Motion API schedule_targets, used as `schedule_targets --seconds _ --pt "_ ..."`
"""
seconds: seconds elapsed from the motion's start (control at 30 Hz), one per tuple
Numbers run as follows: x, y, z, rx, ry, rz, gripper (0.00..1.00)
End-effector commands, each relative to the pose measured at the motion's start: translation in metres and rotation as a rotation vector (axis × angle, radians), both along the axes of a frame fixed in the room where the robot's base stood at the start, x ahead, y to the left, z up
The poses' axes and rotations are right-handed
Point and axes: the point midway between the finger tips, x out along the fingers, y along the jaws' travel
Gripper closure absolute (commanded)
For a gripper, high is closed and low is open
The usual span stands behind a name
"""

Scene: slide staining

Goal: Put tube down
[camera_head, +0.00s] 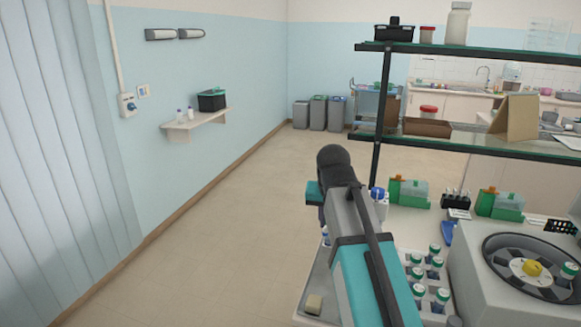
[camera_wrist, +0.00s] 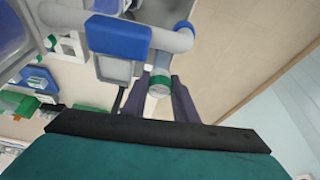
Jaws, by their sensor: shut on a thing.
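The tube (camera_wrist: 159,83), with a green band near its end, is between the two dark fingers of my gripper (camera_wrist: 163,100) in the wrist view. The fingers are shut on it, and its far part is partly hidden by my own arm. In the head view my arm covers the gripper's surroundings, and I cannot make out the held tube there. A white rack (camera_head: 440,318) with several green-capped tubes (camera_head: 416,274) stands on the bench right of my arm.
A centrifuge (camera_head: 480,285) stands at the right, and green boxes (camera_head: 408,194) stand behind the rack. A dark-edged shelf (camera_head: 470,146) overhangs the bench. The floor at the left is clear.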

Motion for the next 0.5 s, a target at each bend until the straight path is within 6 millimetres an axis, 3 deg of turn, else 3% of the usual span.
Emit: schedule_targets --seconds 0.5 --pt "0.0 0.006 -0.039 0.001 0.001 0.281 0.96"
